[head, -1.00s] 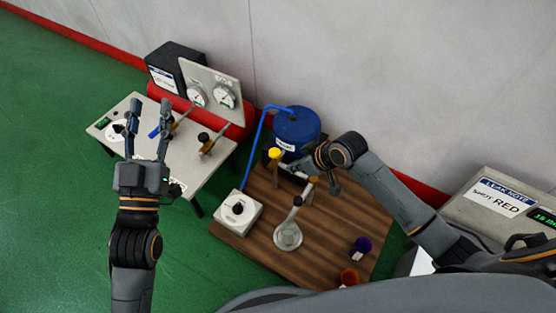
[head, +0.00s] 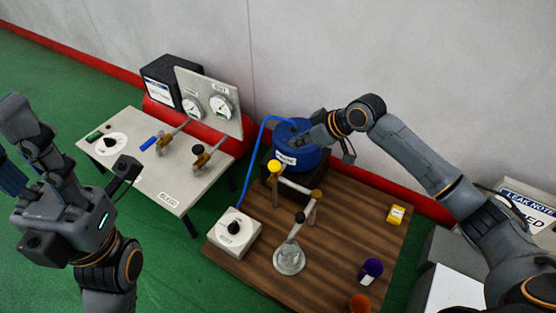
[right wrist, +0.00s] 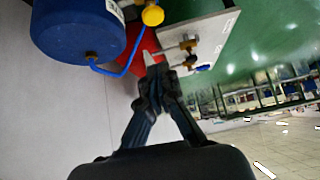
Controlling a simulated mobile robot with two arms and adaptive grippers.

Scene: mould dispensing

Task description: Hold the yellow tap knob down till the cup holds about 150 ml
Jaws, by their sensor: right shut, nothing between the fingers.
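The yellow tap knob (head: 273,166) tops a pipe in front of the blue tank (head: 284,158); it also shows in the right wrist view (right wrist: 152,15). The clear cup (head: 289,260) stands on the wooden board below the spout; its liquid level is too small to read. My right gripper (head: 297,143) is in front of the blue tank, apart from the knob in the picture. In the right wrist view its fingers (right wrist: 156,72) meet, shut and empty. My left gripper (head: 12,145) is at the left edge, its fingers spread and empty, partly cut off.
A second, brownish knob (head: 316,194) is right of the yellow one. A white dial box (head: 233,233) stands left of the cup. A purple cup (head: 370,270), an orange cup (head: 359,302) and a yellow block (head: 396,214) are on the right. A valve table (head: 150,176) is at left.

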